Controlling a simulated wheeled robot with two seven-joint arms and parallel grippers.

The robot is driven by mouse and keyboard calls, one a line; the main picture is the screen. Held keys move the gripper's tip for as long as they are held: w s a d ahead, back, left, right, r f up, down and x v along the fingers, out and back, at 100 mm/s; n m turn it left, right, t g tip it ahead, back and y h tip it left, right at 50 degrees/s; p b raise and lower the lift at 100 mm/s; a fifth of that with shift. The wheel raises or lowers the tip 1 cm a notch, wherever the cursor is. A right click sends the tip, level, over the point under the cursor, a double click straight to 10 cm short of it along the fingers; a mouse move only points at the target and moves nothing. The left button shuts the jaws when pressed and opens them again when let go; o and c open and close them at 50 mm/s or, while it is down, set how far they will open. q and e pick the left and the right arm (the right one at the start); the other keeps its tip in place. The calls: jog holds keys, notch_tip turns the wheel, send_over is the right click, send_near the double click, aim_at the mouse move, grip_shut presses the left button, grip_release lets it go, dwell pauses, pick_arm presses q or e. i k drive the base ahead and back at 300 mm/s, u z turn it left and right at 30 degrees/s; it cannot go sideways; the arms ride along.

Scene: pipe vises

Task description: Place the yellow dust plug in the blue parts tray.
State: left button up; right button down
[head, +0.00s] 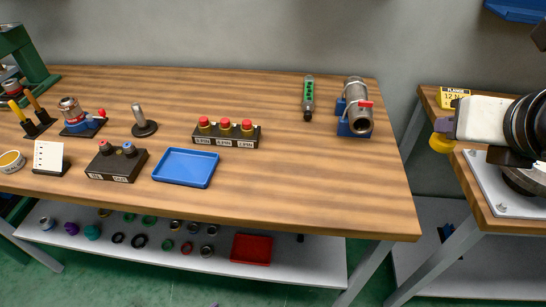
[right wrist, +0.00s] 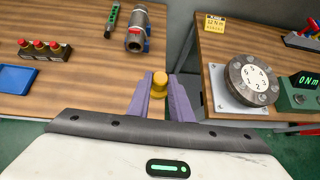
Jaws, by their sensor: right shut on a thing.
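The yellow dust plug (head: 439,144) is at the right of the head view, held in the air over the gap between the two benches. My right gripper (head: 445,131) is shut on it. In the right wrist view the plug (right wrist: 160,84) sits between the two purple fingers of my right gripper (right wrist: 160,98). The blue parts tray (head: 186,167) lies on the main bench near its front edge, well to the left of the plug, and looks empty. Part of the tray also shows at the left edge of the right wrist view (right wrist: 16,79). My left gripper is not seen.
A block with three red buttons (head: 226,133) stands behind the tray, and a dark two-knob box (head: 117,162) stands left of it. A pipe in a blue vise (head: 355,108) stands at the back right. Bench top right of the tray is clear.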

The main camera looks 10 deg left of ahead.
aim_at(187, 168)
jog(key=z, duration=3.05)
jog(key=k, duration=2)
jog(key=u, duration=2.45)
jog(key=i, duration=0.5)
